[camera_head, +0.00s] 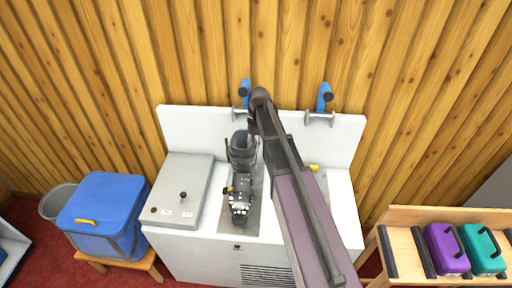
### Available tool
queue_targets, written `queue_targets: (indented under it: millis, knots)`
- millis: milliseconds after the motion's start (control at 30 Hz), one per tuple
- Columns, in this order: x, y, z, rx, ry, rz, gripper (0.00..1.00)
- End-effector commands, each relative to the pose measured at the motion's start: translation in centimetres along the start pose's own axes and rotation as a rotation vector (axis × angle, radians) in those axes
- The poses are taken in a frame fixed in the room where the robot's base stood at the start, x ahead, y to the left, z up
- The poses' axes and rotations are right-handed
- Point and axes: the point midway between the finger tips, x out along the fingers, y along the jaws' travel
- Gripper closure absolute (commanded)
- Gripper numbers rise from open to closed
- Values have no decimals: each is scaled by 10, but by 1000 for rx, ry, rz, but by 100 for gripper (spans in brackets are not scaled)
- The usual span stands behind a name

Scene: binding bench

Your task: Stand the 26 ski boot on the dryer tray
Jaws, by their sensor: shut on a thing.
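A dark grey and black ski boot (241,160) is upright at the middle of the white bench, its toe toward the front. Its size mark is too small to read. My gripper (252,132) is at the top of the boot's cuff and shut on it; the fingers are mostly hidden by my arm. A flat grey plate (225,222), which looks like the dryer tray, lies under the boot. I cannot tell whether the sole touches it.
A grey box with a lever (180,190) stands close left of the boot. Blue-handled clamps (324,97) rise at the bench's back edge. A blue cooler (103,215) is at left; a wooden rack (400,216) with purple and teal cases is at right.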

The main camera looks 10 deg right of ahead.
Motion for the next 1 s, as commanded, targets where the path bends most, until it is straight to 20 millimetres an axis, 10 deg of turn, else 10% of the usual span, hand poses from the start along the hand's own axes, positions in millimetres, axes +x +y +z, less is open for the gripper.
queue_targets:
  millis: [900, 933, 1000]
  knots:
    - [6, 0, 2, -2, 2, 1, 100]
    - [6, 0, 2, -2, 2, 1, 67]
    - [6, 0, 2, -2, 1, 1, 46]
